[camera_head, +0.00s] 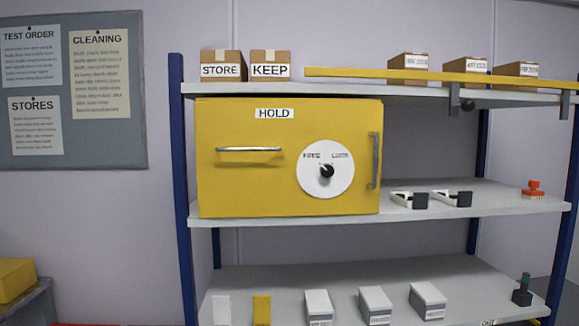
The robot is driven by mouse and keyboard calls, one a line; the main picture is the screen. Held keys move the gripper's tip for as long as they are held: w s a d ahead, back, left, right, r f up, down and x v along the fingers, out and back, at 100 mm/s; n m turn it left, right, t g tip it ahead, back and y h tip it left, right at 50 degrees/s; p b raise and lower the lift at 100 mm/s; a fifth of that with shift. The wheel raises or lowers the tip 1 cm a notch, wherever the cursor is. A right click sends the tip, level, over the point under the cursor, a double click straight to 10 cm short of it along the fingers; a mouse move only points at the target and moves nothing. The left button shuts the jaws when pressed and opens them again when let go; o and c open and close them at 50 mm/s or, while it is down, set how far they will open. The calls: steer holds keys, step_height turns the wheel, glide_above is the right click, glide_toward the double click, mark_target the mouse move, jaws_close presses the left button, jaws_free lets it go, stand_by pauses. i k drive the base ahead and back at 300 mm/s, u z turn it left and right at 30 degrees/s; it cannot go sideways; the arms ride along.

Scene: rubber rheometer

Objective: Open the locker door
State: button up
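The yellow locker (240,186) marked HOLD stands on the middle shelf of a rack, its front facing me. It appears closed, with no gap visible at its edges. A horizontal silver handle (249,149) is on its left part. A vertical silver handle (375,160) is near its right edge. Between them is a white dial (325,187) with a black knob (327,171) and two small labels at the top, too blurred to read. I cannot tell which label the knob points at. My gripper is not in view.
A yellow bar (390,74) runs along the top shelf's front edge, with dark parts hanging below it at right. The space before the locker looks clear.

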mark_target(253, 158)
steer(key=u, duration=0.95)
steer(key=i, duration=0.45)
steer(key=z, duration=2.6)
